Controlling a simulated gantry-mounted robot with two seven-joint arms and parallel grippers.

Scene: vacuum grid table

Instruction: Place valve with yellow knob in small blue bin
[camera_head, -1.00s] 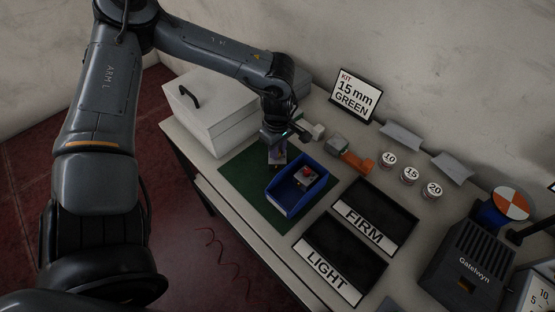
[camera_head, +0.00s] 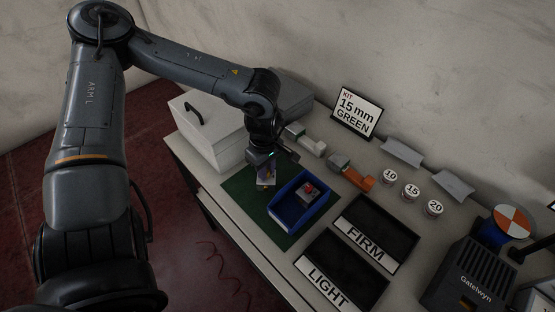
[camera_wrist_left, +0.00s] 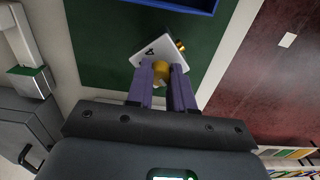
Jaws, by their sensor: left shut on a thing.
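My left gripper (camera_head: 265,167) is over the green mat (camera_head: 240,185), just left of the small blue bin (camera_head: 288,218). In the left wrist view its purple fingers (camera_wrist_left: 162,80) are shut on the yellow knob of the valve (camera_wrist_left: 152,48). The valve's pale, tilted plate carries a dark mark and a brass-coloured stub. In the head view the valve (camera_head: 266,183) hangs beside the bin, apart from it or nearly so. The bin holds a part with a red knob (camera_head: 309,187). The bin's edge (camera_wrist_left: 190,4) shows at the top of the wrist view. My right gripper is not in view.
A grey-white case (camera_head: 212,140) stands behind the mat. FIRM (camera_head: 375,220) and LIGHT (camera_head: 345,265) trays lie right of the bin. Several numbered jars, an orange-handled tool (camera_head: 352,178) and a kit sign (camera_head: 357,107) stand farther back.

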